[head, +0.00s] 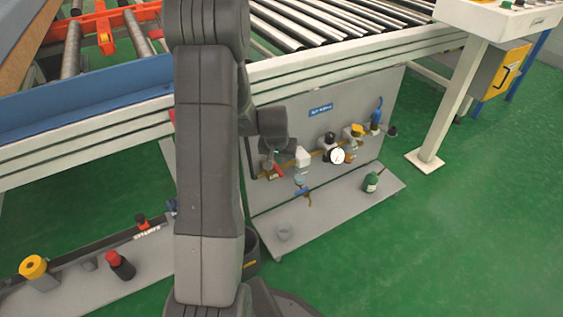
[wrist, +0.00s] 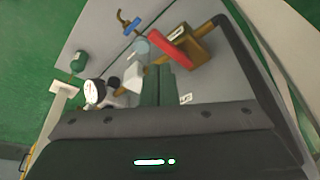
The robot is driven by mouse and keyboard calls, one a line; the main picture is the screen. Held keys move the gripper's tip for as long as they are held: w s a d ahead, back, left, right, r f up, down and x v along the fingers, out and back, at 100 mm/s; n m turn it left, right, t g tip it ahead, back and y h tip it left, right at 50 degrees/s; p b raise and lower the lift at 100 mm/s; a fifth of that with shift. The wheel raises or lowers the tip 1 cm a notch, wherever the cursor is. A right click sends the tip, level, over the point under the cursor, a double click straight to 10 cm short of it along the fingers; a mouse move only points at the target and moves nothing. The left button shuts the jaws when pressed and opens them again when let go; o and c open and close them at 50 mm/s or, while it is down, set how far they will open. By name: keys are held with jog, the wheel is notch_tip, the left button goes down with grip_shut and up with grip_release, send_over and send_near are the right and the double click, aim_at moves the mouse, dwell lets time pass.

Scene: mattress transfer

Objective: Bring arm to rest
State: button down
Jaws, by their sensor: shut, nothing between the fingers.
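My arm rises through the middle of the head view, and its wrist reaches to the right, in front of a grey upright panel (head: 340,105). My gripper (wrist: 158,75) points toward the panel's pipework in the wrist view. Its two fingers are together with nothing between them. In the head view the gripper is small and dark, so its fingertips are hard to make out. A red-handled valve (wrist: 172,47) lies just beyond the fingers. A round white gauge (wrist: 94,92) is to their left; it also shows in the head view (head: 337,156).
A roller conveyor (head: 330,20) runs behind the panel. A low grey bench with yellow (head: 33,266) and red (head: 111,257) buttons is at left.

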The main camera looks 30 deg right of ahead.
jog(key=r+p, duration=0.1)
jog(key=r, duration=0.1)
jog(key=a+r, duration=0.1)
jog(key=r, duration=0.1)
jog(key=shift+w+a+r+p, duration=0.1)
jog(key=shift+w+p, duration=0.05)
jog(key=shift+p, duration=0.2)
